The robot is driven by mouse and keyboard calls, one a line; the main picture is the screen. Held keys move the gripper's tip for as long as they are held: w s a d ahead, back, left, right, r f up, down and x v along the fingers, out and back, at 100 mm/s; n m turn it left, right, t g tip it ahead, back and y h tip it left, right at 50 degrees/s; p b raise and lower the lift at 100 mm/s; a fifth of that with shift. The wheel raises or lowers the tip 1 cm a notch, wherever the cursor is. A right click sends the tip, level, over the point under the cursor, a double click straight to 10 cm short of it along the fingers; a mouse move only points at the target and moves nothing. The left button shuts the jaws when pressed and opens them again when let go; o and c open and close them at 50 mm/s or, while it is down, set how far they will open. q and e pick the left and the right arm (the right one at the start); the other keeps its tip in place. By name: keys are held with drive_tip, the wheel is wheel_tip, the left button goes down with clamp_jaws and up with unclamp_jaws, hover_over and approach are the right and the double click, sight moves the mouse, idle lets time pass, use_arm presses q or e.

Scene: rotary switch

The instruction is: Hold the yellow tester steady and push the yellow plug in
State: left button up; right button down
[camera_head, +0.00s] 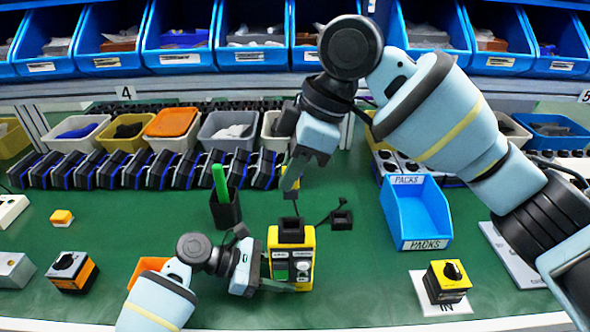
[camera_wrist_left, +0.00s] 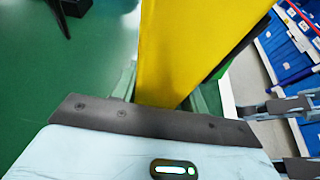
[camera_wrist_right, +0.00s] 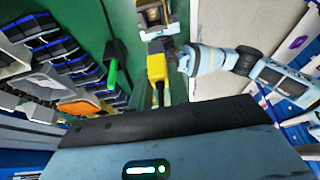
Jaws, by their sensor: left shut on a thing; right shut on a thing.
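My right gripper (camera_head: 291,181) is shut on the yellow plug (camera_wrist_right: 157,67) above the tester. The right fingers partly hide the plug in the head view.
A black cup with a green pen (camera_head: 221,182) stands left of the tester. A small black block on a cable (camera_head: 341,219) lies just right of it. A blue PACKS bin (camera_head: 415,208) and a yellow rotary switch (camera_head: 448,280) stand farther right. Bins line the back.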

sight(291, 196)
drive_tip(key=shift+f, duration=2.9)
drive_tip(key=shift+f, duration=1.65)
drive_tip(key=c, duration=1.3)
unclamp_jaws()
drive_tip(key=shift+o, duration=0.2)
drive_tip(key=v, duration=1.2)
use_arm(q)
drive_tip(key=o, duration=1.1)
